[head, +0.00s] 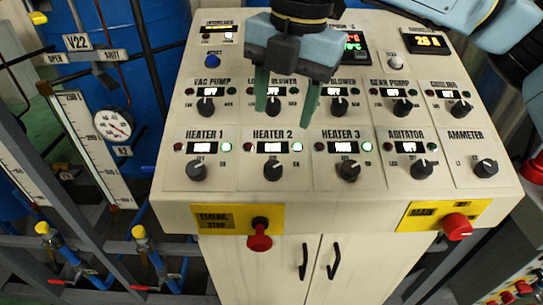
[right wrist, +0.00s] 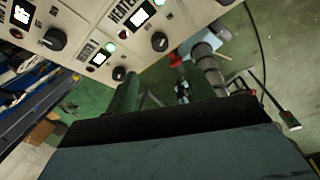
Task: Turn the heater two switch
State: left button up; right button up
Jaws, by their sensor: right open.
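The heater 2 switch (head: 272,171) is a dark round knob on the sloping cream panel, below the "HEATER 2" label and a small lit display. The green lamp (head: 298,147) right of that display is lit. The knob's exact pointer angle is too small to read. My right gripper (head: 287,106) is open and empty, with its two green fingers pointing down above the heater 2 label, apart from the knob. It covers part of the blower controls. In the right wrist view, the open fingers (right wrist: 160,88) show beside the panel's edge. My left gripper is not in view.
The heater 1 knob (head: 197,170) and heater 3 knob (head: 349,171) flank it closely, both with green lamps lit. The red emergency stop (head: 260,236) sticks out below heater 2. Another red knob (head: 457,227) is at the lower right. Blue pipes and gauges stand left.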

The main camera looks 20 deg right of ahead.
aim_at(273, 168)
jog(key=f, duration=0.3)
jog(key=f+p, duration=0.1)
jog(key=f, duration=0.3)
jog(key=a+f, duration=0.1)
jog(key=f, duration=0.3)
jog(key=shift+w, duration=0.4)
jog(key=shift+a+f, duration=0.1)
jog(key=shift+f, duration=0.4)
jog(key=c, duration=1)
jog(key=shift+o, duration=0.2)
